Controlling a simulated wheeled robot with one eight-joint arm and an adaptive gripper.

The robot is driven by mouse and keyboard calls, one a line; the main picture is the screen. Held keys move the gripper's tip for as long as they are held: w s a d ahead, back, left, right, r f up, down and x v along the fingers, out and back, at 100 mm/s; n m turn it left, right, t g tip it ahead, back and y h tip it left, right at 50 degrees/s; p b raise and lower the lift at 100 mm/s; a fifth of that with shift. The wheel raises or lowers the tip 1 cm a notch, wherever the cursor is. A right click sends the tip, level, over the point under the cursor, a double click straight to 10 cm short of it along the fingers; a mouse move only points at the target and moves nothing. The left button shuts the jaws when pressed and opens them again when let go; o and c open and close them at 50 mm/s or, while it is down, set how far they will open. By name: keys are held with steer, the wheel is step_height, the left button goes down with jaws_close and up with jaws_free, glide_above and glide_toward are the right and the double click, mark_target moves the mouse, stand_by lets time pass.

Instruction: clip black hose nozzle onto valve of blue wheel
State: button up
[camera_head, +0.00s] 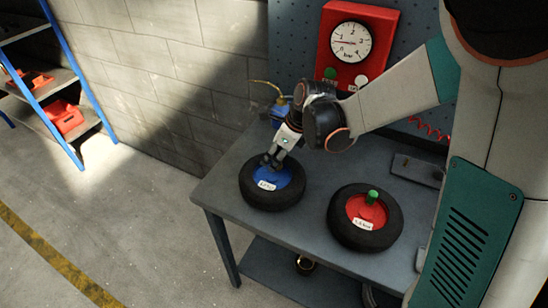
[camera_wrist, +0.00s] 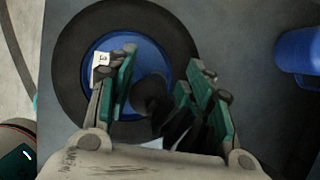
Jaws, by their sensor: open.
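The blue wheel (camera_head: 272,192), a black tyre with a blue hub and a white label, lies flat on the bench's left part. It also fills much of the wrist view (camera_wrist: 70,75). My gripper (camera_head: 271,161) points down over its hub. In the wrist view my gripper (camera_wrist: 155,90) has its green-padded fingers apart, with a dark object (camera_wrist: 152,92) between them over the hub. This looks like the black nozzle, with clear room to each finger. I cannot tell whether it sits on the valve, which is hidden.
A red wheel (camera_head: 366,214) with a green cap (camera_head: 372,196) lies to the right on the grey bench (camera_head: 225,190). A red gauge panel (camera_head: 375,40) hangs behind. A blue can (camera_head: 281,107) stands at the back; blue shelving (camera_head: 60,85) is far left.

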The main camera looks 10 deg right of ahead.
steer(key=v, duration=1)
steer(key=s+d+r+n+t+h, duration=0.1)
steer(key=s+d+n, duration=0.3)
steer(key=s+n, duration=0.5)
steer(key=s+d+r+n+t+h, duration=0.2)
steer(key=s+n, duration=0.8)
steer(key=n, duration=0.5)
steer(key=d+r+t, duration=0.1)
steer(key=d+r, duration=0.1)
steer(key=d, duration=0.1)
steer(key=shift+s+n+t+h, duration=0.25)
steer(key=shift+n+t+h, duration=0.05)
